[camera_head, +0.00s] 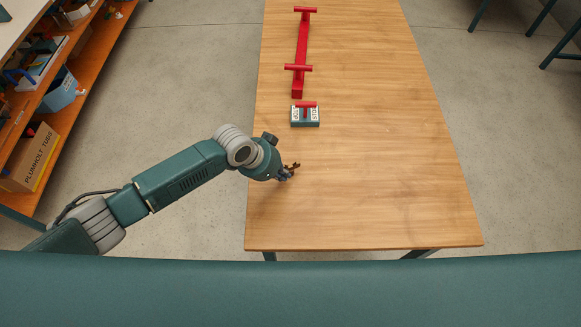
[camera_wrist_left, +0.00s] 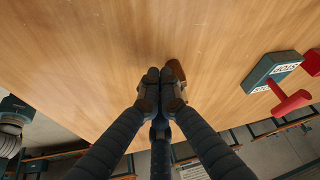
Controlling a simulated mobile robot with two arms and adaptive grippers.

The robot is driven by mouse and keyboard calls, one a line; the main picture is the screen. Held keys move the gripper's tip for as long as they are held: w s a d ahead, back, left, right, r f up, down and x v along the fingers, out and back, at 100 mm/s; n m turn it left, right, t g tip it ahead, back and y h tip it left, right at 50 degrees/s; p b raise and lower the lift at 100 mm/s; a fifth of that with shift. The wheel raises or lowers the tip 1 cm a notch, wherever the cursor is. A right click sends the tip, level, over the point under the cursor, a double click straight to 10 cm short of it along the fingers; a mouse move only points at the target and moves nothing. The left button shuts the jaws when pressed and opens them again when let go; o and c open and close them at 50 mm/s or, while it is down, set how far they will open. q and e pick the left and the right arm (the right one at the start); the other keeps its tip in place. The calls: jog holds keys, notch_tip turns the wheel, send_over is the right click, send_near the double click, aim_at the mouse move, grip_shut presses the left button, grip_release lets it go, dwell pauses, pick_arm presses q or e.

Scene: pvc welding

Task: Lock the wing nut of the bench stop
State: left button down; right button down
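The bench stop (camera_head: 305,124) is a small teal block with white "STOP" labels and a red T-shaped piece (camera_head: 306,104) on top, which looks like its wing nut. It stands on the wooden table, beyond my left gripper. In the left wrist view the block (camera_wrist_left: 272,70) and the red T-shaped piece (camera_wrist_left: 291,103) show at the right, apart from the fingers. My left gripper (camera_head: 292,171) is over the table's left part, its fingertips (camera_wrist_left: 161,76) together. A brown patch shows at the fingertips; I cannot tell whether it is part of a finger. My right gripper is out of view.
The wooden table (camera_head: 380,150) is clear to the right and in front. An orange shelf unit (camera_head: 92,62) with boxes stands at the left, across open floor.

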pick_arm(q)
jog(key=shift+w+a, duration=0.25)
jog(key=shift+a, duration=0.1)
dwell(0.3)
notch_tip(320, 180, up, 6)
jog(key=p, duration=0.5)
jog(key=shift+p, duration=0.4)
jog(key=shift+s+d, duration=0.1)
